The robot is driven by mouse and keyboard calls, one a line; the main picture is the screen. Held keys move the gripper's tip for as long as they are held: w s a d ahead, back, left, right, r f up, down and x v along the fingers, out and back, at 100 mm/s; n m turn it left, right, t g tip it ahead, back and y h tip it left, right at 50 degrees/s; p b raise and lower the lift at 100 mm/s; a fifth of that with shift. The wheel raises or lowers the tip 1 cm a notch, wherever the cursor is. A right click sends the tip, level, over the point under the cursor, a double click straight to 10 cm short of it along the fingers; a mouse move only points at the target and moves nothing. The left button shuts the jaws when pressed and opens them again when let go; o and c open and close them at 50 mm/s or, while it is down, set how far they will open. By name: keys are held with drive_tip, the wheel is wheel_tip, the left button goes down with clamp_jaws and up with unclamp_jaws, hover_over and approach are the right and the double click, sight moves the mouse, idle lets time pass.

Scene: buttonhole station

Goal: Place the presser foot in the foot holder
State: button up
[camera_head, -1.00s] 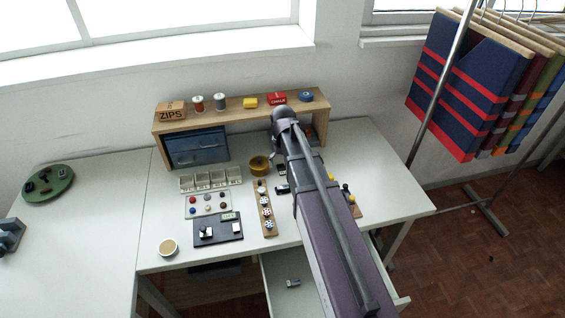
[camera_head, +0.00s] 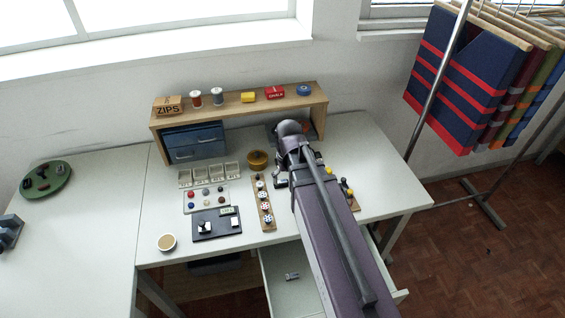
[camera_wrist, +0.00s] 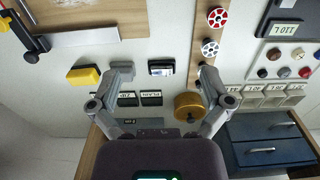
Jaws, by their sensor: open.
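My gripper (camera_wrist: 164,73) is open over the table, its two grey fingertips apart. Between them in the wrist view lies a small dark and pale piece (camera_wrist: 161,68), which may be the presser foot; I cannot tell for sure. Just below it are dark blocks with white labels (camera_wrist: 151,98), one reading like PLAIN, which may be the foot holder. No contact with the fingers shows. In the head view my arm hides most of this area, and only part of the gripper (camera_head: 281,181) shows beside it.
A yellow block (camera_wrist: 84,76) lies left of the fingers. A brass-coloured round tin (camera_wrist: 188,106) stands close to the right finger. A wooden strip with reels (camera_head: 264,205), a dark board (camera_head: 215,225) and the shelf (camera_head: 240,105) surround the spot. A front drawer (camera_head: 290,295) is open.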

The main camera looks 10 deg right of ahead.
drive_tip(key=s, duration=0.5)
drive_tip(key=shift+s, duration=0.35)
